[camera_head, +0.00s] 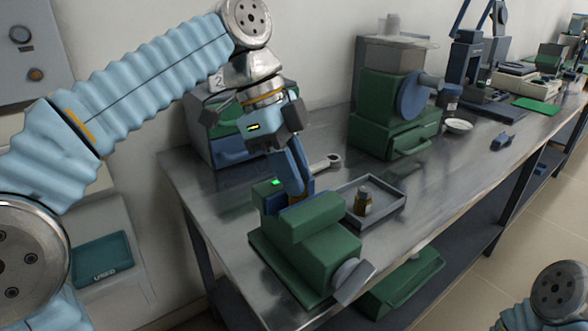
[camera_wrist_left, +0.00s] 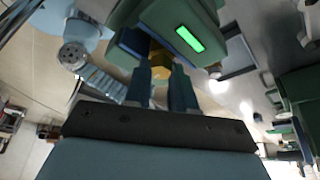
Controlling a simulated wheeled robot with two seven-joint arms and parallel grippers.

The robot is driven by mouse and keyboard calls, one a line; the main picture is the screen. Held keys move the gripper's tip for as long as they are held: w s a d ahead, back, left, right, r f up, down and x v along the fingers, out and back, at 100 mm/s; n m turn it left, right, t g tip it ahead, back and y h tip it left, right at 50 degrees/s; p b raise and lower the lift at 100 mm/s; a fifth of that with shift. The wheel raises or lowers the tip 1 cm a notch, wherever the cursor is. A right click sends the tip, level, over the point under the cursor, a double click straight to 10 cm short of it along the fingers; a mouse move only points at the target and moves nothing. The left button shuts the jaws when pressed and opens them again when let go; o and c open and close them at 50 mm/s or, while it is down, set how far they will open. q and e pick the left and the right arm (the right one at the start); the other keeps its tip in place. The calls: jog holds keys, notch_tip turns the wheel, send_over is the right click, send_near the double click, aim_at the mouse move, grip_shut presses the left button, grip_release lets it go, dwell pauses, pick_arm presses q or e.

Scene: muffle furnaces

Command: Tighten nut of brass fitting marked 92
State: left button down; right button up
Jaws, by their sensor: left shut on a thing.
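My left gripper (camera_head: 297,190) points down at the back of a green bench device (camera_head: 312,232) with a lit green display. In the left wrist view, its two dark blue fingers (camera_wrist_left: 164,72) are shut on a yellow brass piece (camera_wrist_left: 157,56), beside the device's lit face (camera_wrist_left: 189,38). This looks like the brass fitting's nut; no number 92 is legible. In the head view the gripper and device hide the piece. A metal wrench (camera_head: 325,162) lies on the bench behind the fingers. My right gripper is out of view; only part of that arm shows at lower right.
A grey tray (camera_head: 386,187) holding a small brown and brass item (camera_head: 363,201) lies right of the device. Green furnaces (camera_head: 385,110) stand farther back along the metal bench (camera_head: 450,160). A dark green bin marked USED (camera_head: 103,258) is at left. Bench space right of the tray is clear.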

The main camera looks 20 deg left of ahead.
pick_arm(q)
jog(key=c, duration=0.9)
grip_release()
jog(key=shift+r, duration=0.1)
jog(key=shift+a+r, duration=0.2)
jog(key=shift+r, duration=0.15)
jog(key=shift+w+a+r, duration=0.15)
jog(key=shift+a+r, duration=0.75)
jog(key=a, duration=1.1)
jog(key=shift+w, duration=0.35)
